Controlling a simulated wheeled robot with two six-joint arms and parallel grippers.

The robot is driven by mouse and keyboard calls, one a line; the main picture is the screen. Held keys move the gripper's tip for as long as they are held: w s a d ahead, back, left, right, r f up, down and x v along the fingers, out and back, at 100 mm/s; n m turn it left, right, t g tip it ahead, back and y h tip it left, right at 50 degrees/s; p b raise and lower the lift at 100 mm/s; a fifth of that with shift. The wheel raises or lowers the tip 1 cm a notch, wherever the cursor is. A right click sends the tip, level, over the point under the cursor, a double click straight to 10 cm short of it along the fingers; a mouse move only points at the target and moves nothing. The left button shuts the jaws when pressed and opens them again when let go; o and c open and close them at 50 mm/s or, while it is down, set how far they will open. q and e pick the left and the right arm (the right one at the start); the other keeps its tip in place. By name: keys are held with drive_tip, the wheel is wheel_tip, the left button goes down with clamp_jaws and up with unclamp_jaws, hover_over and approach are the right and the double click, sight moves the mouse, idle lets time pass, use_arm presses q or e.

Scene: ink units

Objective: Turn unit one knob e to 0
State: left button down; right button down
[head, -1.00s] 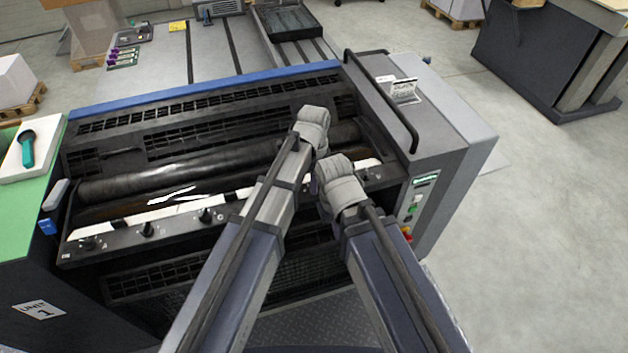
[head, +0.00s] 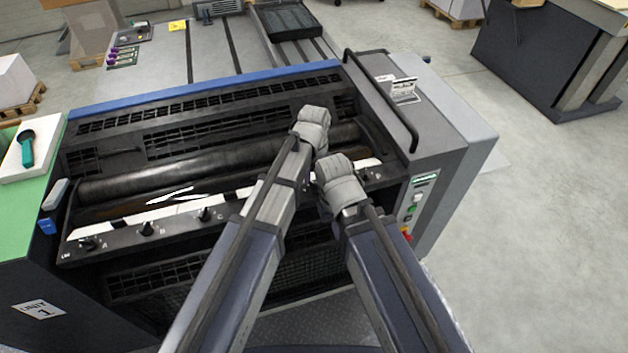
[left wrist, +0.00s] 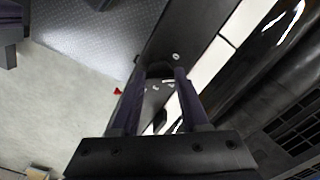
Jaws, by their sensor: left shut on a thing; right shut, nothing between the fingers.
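Unit one is the dark press unit with a "UNIT 1" sign (head: 38,310) on its left side. Its front ledge carries a row of black knobs, among them knob A (head: 88,243), knob B (head: 147,229) and knob C (head: 205,214). Another knob (head: 375,174) shows right of my grippers. My left gripper (head: 312,127) is over the right part of the ledge, shut on a knob at knob e's place in the row. My arms hide that knob in the head view; its pointer cannot be read. In the left wrist view the fingers (left wrist: 160,78) reach the ledge. My right gripper (head: 338,178) is shut and empty, close beside the left one.
A black handrail (head: 385,105) and a control panel with buttons (head: 415,203) stand at the unit's right. A long dark roller (head: 180,172) lies behind the ledge. A green surface with a white pad (head: 45,150) is at the left.

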sight(315, 184)
use_arm(q)
drive_tip(key=n, duration=0.4)
drive_tip(key=shift+d+n, duration=0.1)
drive_tip(key=shift+n, duration=2)
drive_tip(key=shift+c, duration=2)
unclamp_jaws()
drive_tip(key=shift+r, duration=0.1)
wheel_tip(315, 184, up, 8)
drive_tip(key=p, duration=0.8)
